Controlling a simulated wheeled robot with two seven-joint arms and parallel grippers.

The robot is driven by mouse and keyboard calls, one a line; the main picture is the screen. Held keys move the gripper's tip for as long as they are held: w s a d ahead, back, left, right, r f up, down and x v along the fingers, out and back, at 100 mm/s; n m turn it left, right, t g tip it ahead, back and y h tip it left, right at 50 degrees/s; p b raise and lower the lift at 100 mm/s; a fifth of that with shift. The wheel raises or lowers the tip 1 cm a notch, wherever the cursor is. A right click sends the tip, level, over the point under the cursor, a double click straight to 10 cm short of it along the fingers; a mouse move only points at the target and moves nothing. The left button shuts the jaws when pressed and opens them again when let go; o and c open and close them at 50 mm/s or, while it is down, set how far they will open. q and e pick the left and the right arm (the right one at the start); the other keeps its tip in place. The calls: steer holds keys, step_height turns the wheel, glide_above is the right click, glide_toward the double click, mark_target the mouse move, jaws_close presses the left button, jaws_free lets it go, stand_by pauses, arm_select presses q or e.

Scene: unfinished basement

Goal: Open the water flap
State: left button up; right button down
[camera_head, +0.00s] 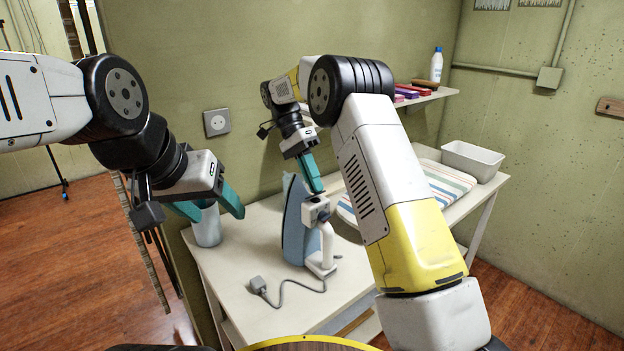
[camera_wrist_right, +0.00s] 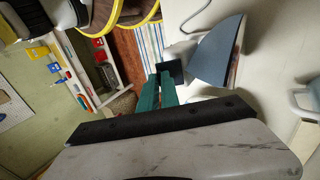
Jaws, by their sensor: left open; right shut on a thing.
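The iron (camera_head: 293,226) stands upright on its heel on the table, with its blue-grey soleplate facing left and its white handle on the right. It also shows in the right wrist view (camera_wrist_right: 218,55). My right gripper (camera_head: 317,188) reaches down to the iron's upper end. Its teal fingers are closed together at a small dark flap-like piece (camera_wrist_right: 172,72), which looks like the water flap; the fingers partly hide it, and its opening angle is unclear. My left gripper (camera_head: 209,207) is open, its fingers just above and in front of a light grey cup (camera_head: 208,231).
The iron's cord and plug (camera_head: 258,286) lie on the white table (camera_head: 225,285). A striped ironing pad (camera_head: 447,185) and a white bin (camera_head: 473,160) are behind to the right. A wall shelf (camera_head: 425,99) holds a bottle and coloured boxes. A socket (camera_head: 217,122) is on the wall.

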steer(key=c, duration=1.6)
jaws_free()
steer(key=shift+r, duration=0.35)
steer(key=r, duration=0.3)
steer(key=shift+s, duration=0.3)
steer(key=s, duration=1)
steer(key=s+r, duration=0.1)
steer(key=s, duration=0.4)
steer(key=shift+s+a+r, duration=0.1)
steer(key=shift+s+a, duration=0.1)
steer(key=shift+a, duration=0.2)
steer(key=shift+o, duration=0.5)
